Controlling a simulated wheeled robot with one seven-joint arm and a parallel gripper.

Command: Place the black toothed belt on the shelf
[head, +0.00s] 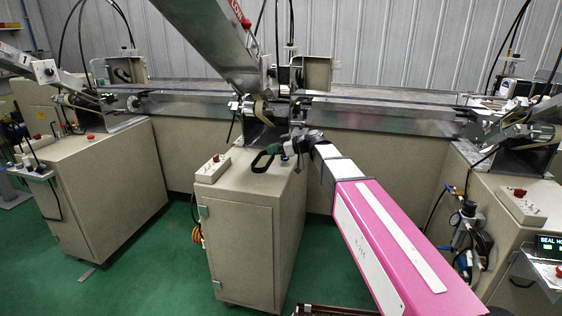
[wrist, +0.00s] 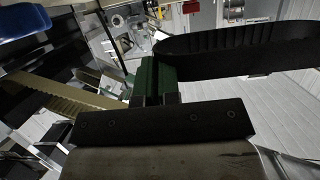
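The black toothed belt (head: 264,160) is a loop that hangs over the top of the middle cabinet in the head view. In the wrist view the belt (wrist: 240,50) stretches to the upper right, with teeth on its inner side. My gripper (head: 290,148) is at the belt's right end. In the wrist view my green gripper fingers (wrist: 154,80) are close together at the belt's left end, shut on it; the exact grip is partly hidden.
The middle cabinet (head: 240,235) carries a control box (head: 213,169) left of the belt. Behind it runs a long metal rail (head: 380,115). A slanted metal arm (head: 205,35) hangs above. Another cabinet (head: 105,190) stands left, and green floor (head: 150,270) lies open between them.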

